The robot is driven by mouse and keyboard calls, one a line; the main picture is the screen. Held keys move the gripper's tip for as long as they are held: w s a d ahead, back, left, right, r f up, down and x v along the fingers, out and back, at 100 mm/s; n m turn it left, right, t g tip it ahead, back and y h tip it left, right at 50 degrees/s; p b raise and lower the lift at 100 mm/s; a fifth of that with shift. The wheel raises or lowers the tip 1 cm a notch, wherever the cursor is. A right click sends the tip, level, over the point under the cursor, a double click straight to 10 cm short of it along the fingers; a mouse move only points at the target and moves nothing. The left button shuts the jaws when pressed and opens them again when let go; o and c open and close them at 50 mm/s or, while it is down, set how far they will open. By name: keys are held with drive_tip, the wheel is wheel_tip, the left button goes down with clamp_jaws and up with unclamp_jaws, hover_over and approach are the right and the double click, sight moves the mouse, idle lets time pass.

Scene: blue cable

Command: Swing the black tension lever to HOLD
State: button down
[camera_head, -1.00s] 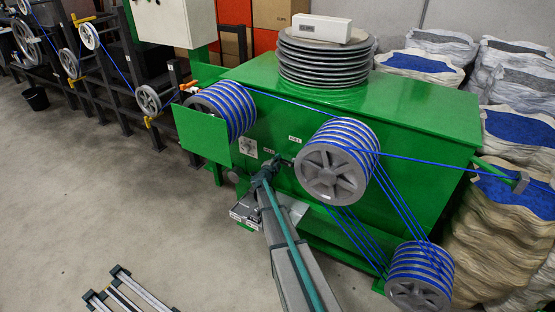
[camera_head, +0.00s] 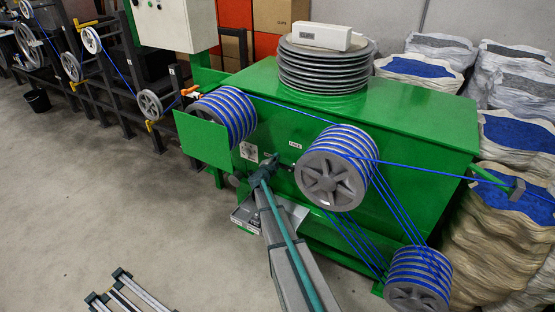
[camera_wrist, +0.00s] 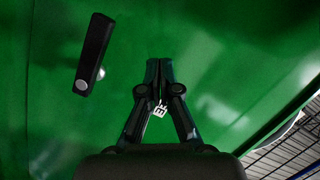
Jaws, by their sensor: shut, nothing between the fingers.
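The black tension lever (camera_wrist: 93,53) shows in the wrist view, left of my gripper, on the green machine panel. It stands nearly upright in that picture, its top leaning slightly right, with a shiny round pivot at its lower right. My gripper (camera_wrist: 159,62) has its fingertips together, holds nothing and is apart from the lever. A white label (camera_wrist: 160,110) shows partly between the fingers; its full text is hidden. In the head view my gripper (camera_head: 271,160) is close to the front of the green machine (camera_head: 400,135). The lever cannot be made out clearly there.
A large grey wheel with blue cable (camera_head: 330,182) is right of my gripper, and another cable drum (camera_head: 228,112) is up to the left. A lower drum (camera_head: 418,290) stands at the right. Blue cables run between them. The floor at left is mostly clear.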

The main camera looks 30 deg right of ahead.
drive_tip(key=w+a+b+v, duration=0.1)
drive_tip(key=b+v, duration=0.1)
drive_tip(key=v, duration=0.6)
drive_tip(key=shift+r, duration=0.3)
drive_tip(key=shift+w, duration=0.15)
